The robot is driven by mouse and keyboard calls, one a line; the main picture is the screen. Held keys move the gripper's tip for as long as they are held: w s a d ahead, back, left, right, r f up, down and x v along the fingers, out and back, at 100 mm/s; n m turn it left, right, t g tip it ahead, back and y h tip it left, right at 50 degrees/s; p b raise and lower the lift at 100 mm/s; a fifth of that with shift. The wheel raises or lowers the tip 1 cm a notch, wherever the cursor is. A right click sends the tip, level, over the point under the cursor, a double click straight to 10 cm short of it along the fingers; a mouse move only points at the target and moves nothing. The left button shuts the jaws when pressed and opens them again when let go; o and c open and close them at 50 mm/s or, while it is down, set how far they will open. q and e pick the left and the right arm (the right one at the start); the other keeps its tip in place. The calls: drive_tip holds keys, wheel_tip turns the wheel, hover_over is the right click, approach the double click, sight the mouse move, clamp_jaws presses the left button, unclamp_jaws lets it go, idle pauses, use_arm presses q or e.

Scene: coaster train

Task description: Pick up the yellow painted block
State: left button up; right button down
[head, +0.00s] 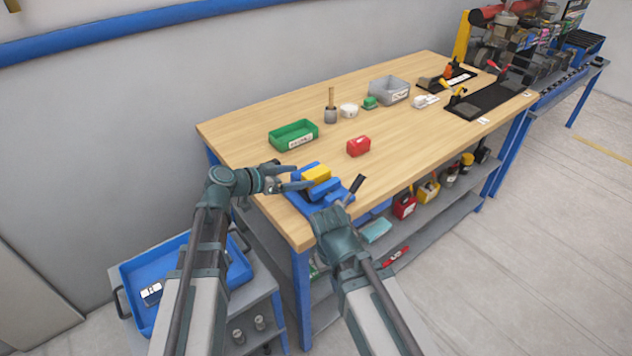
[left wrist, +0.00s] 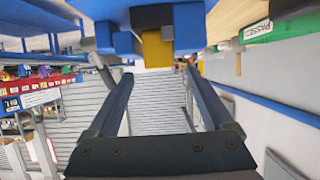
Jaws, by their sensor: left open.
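The yellow painted block (head: 316,174) sits in a blue fixture (head: 326,190) near the front left corner of the wooden workbench. My left gripper (head: 303,178) is open, just left of the block, with its fingers pointing at it. In the left wrist view the yellow block (left wrist: 157,48) shows ahead of the two spread fingers (left wrist: 158,78), with nothing between them. Blue fixture parts (left wrist: 115,38) flank the block there. My right gripper (head: 345,193) is in front of the fixture, close to the bench's front edge; its jaw opening is not clear.
A red block (head: 358,146) and a green bin (head: 293,135) stand behind the fixture. A grey bin (head: 389,90) and black mats with tools (head: 485,100) are farther back. A cart with a blue tray (head: 238,268) stands at the left. The bench's middle right is clear.

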sight(314, 172)
use_arm(q)
drive_tip(key=shift+r+b+x, duration=0.1)
drive_tip(key=shift+b+x, duration=0.25)
drive_tip(key=shift+x, duration=1.05)
drive_tip(key=shift+r+b+x, duration=0.15)
drive_tip(key=shift+b+x, duration=0.2)
drive_tip(key=shift+x, duration=1.05)
clamp_jaws()
